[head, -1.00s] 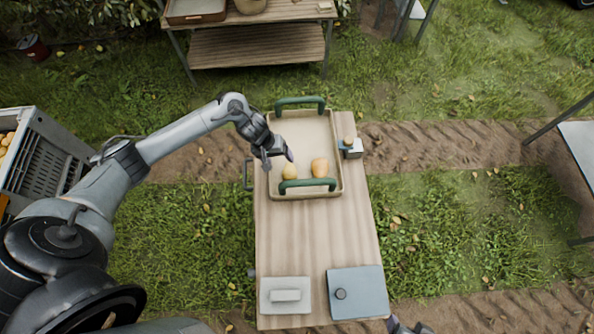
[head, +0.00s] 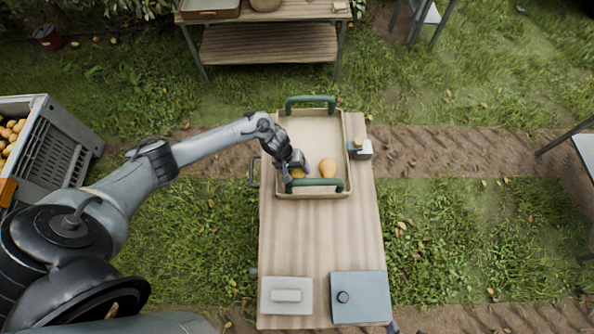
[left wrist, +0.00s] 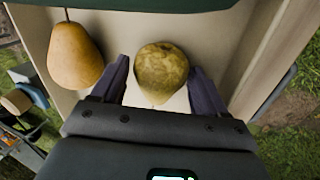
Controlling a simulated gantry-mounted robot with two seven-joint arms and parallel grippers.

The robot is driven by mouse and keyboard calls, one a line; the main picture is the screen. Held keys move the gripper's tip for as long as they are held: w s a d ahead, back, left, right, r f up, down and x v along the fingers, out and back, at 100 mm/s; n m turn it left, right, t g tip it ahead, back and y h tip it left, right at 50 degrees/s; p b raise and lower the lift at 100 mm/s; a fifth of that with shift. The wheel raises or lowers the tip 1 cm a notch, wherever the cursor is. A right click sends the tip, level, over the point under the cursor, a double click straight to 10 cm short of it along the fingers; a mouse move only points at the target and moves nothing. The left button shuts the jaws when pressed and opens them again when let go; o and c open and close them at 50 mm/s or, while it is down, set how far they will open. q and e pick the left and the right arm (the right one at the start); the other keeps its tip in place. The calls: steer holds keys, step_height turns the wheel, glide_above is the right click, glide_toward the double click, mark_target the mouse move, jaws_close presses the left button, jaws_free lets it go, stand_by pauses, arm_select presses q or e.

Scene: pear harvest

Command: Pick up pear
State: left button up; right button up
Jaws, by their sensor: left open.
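Two pears lie in a beige tray (head: 282,148) with green handles on the wooden table. The greenish-brown pear (left wrist: 161,70) lies between the spread fingers of my open left gripper (left wrist: 157,88) in the left wrist view, with a gap on each side. In the head view my left gripper (head: 293,170) is over the tray's near left part and mostly covers this pear (head: 298,173). The orange-yellow pear (head: 328,168) lies to its right, and stands at the upper left in the left wrist view (left wrist: 75,56). My right gripper is not clearly shown.
A green handle (head: 315,184) crosses the tray's near end, close to my gripper. A small grey box (head: 360,150) stands right of the tray. A pale scale-like block (head: 287,296) and blue-grey plate (head: 359,298) lie at the table's near end. The table's middle (head: 315,235) is clear.

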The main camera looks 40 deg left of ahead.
arm_select(q)
steer(key=c, duration=0.9)
steer(key=shift+r, duration=0.1)
